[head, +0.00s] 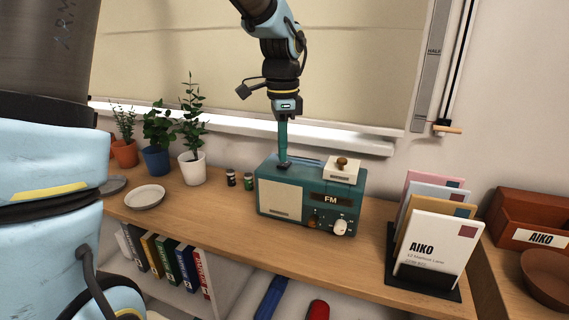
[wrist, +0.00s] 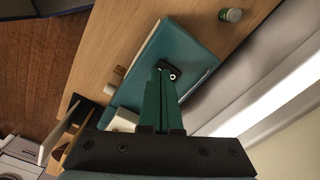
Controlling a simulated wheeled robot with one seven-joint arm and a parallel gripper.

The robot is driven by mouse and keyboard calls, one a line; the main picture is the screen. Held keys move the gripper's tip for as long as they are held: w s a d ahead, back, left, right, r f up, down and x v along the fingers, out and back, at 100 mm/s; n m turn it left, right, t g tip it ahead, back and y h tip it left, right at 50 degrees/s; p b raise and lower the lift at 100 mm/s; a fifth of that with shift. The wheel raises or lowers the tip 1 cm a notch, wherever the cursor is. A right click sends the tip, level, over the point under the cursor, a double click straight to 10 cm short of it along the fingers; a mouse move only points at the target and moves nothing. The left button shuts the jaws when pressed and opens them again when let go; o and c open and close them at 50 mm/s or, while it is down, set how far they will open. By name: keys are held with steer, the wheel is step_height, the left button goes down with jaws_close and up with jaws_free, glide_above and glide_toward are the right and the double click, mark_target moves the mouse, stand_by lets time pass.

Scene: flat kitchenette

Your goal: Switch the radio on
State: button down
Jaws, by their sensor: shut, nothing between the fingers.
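The teal radio (head: 270,203) stands upright on the wooden shelf, with a cream speaker grille, an FM display (head: 330,199) and a white dial (head: 340,227) on its front. A small dark switch plate (head: 286,166) is on its top at the left; it also shows in the wrist view (wrist: 173,70). My gripper (head: 283,161) points straight down with its teal fingers shut and empty. In the wrist view the fingertips (wrist: 163,68) are right at the switch and partly cover it. I cannot tell whether they touch it.
A cream block with a brown knob (head: 342,169) sits on the radio's top right. Two small jars (head: 240,180) stand left of the radio. A letter rack (head: 425,280) stands at right, potted plants (head: 192,168) and a plate (head: 145,196) at left. A window blind hangs behind.

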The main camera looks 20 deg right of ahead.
mark_target(283, 165)
steer(key=shift+f+b, duration=0.4)
steer(key=shift+f, duration=0.4)
stand_by(0.4)
step_height(283, 165, up, 7)
steer(key=p, duration=0.6)
steer(key=shift+r+p, duration=0.1)
steer(key=shift+p, duration=0.25)
steer(key=s+a+f+n, duration=0.2)
steer(key=a+n, duration=0.7)
steer(key=a, duration=0.6)
steer(key=s+a+f+n+t, duration=0.1)
steer(key=a+f+n, duration=0.3)
steer(key=a+n, duration=0.6)
steer(key=s+a, duration=0.1)
steer(key=a, duration=0.4)
steer(key=shift+f+n+t, duration=0.2)
steer(key=shift+n+t, duration=0.1)
steer(key=shift+a, duration=0.1)
